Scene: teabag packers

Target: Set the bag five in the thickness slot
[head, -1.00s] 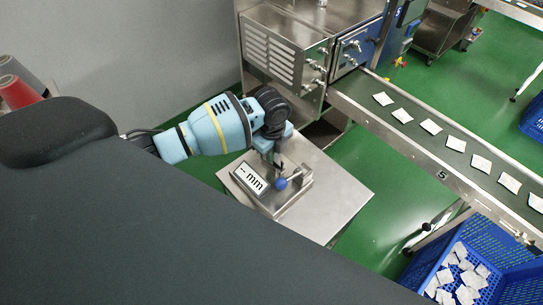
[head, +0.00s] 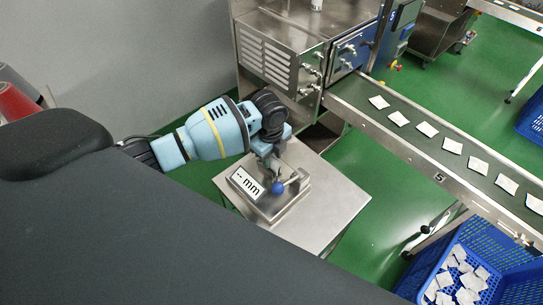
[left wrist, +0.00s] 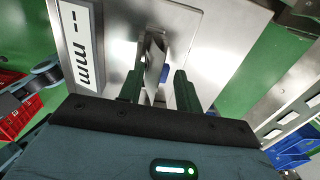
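The thickness gauge is a metal block with a display reading "-- mm" (head: 246,185) and a blue knob (head: 277,188), standing on a steel stand. In the left wrist view the display (left wrist: 80,47) is at upper left and the blue knob (left wrist: 165,73) shows in part between the fingers. My left gripper (head: 270,164) is low over the gauge, beside the knob. Its two fingers (left wrist: 159,90) are apart. A thin pale shape (left wrist: 153,62) stands by the gauge post between them; I cannot tell whether it is a bag. My right gripper is out of view.
Several white bags lie on the conveyor (head: 375,122), which bears a "5" mark. A blue crate (head: 425,277) at lower right holds more bags. A metal machine (head: 280,50) stands behind the stand (head: 330,205). Green floor is open between stand and conveyor.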

